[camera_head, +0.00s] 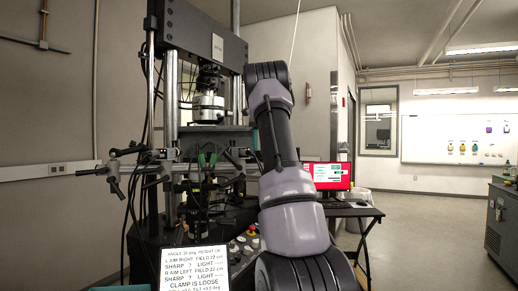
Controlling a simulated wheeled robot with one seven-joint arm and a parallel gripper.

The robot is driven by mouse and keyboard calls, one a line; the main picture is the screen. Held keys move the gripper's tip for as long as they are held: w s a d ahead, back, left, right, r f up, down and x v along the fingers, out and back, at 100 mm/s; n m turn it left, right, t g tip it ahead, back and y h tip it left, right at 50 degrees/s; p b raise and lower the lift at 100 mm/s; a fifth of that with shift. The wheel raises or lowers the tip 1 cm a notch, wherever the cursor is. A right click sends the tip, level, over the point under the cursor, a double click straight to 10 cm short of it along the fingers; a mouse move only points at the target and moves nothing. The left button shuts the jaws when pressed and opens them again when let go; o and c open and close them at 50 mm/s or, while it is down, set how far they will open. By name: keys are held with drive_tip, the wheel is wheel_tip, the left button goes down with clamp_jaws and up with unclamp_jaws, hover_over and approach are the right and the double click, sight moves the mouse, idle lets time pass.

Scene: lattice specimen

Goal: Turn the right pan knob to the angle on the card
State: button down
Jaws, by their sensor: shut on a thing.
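A white card (195,270) stands at the bottom left. Its print includes an ANGLE line in degrees whose digits I cannot read surely, right and left AIM lines and "CLAMP IS LOOSE"; its lowest line is partly cut off. Behind it, a horizontal rail (97,171) carries dark clamps, cables and camera-like parts (203,187) in front of the test frame. I cannot make out the right pan knob among these small dark parts. My grey arm rises through the middle and covers part of the rig's right side. My gripper does not show.
A tall test frame (218,48) with steel columns holds a silver cylinder (207,108). A desk (352,211) with a red-screened monitor (327,176) stands right of my arm. A grey cabinet (503,225) is at the far right. Open floor (430,220) lies between.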

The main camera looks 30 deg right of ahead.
drive_tip(key=shift+m, duration=0.6)
drive_tip(key=c, duration=0.5)
unclamp_jaws()
drive_tip(key=shift+r, duration=5.4)
